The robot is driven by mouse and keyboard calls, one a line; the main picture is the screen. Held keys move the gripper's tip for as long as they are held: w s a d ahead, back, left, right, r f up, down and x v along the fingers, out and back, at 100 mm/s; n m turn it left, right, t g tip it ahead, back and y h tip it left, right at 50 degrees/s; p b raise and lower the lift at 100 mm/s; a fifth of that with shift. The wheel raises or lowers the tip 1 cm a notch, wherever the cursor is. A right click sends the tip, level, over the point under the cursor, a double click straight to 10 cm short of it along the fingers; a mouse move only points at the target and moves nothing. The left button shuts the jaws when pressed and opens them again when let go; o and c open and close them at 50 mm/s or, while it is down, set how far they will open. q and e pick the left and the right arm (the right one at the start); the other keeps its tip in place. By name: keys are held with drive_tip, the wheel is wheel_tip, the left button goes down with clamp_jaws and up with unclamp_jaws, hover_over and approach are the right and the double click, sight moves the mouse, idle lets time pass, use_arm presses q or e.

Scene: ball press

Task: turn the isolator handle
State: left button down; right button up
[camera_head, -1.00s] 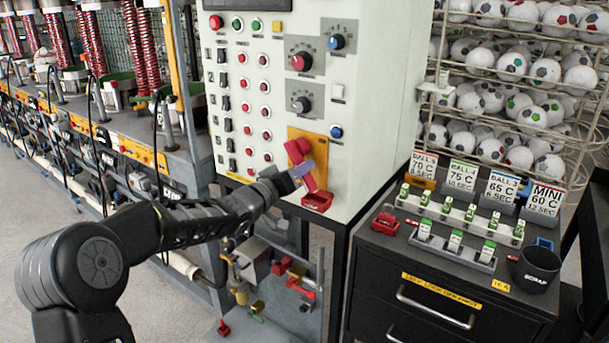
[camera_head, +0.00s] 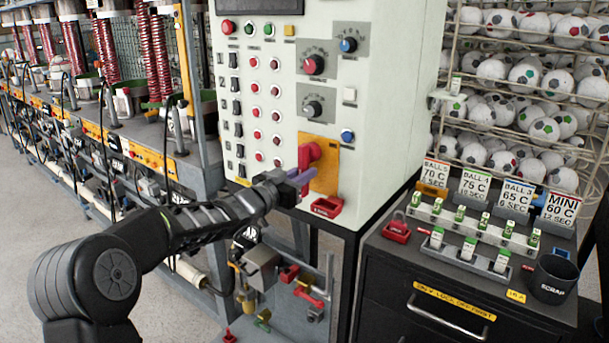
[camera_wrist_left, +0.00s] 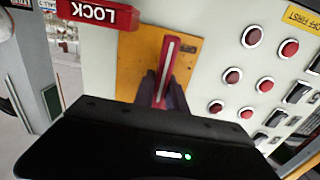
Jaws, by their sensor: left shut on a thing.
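The isolator handle (camera_head: 307,156) is red and sits on an orange plate (camera_head: 326,172) low on the pale control cabinet. In the head view it stands roughly upright. My left gripper (camera_head: 299,178) reaches it from the left and is shut on its lower part. In the left wrist view the handle (camera_wrist_left: 167,65) lies between the two dark fingers of my left gripper (camera_wrist_left: 164,90), its outer end showing a pale stripe. The fingers hide part of the handle in the head view. My right gripper is not in view.
A red lock box (camera_head: 326,207) juts out just below the plate. Buttons and knobs (camera_head: 313,64) cover the cabinet face above and left. A dark drawer unit (camera_head: 400,262) with labelled cards and a scrap cup (camera_head: 555,280) stands right. Ball racks (camera_head: 520,90) stand behind.

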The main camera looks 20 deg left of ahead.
use_arm(q)
drive_tip(key=shift+a, duration=0.1)
drive_tip(key=c, duration=1.4)
unclamp_jaws()
drive_tip(key=shift+o, duration=0.2)
drive_tip(key=b+v, duration=0.1)
drive_tip(key=v, duration=0.6)
drive_tip(key=shift+s, duration=0.4)
drive_tip(key=shift+a, duration=0.1)
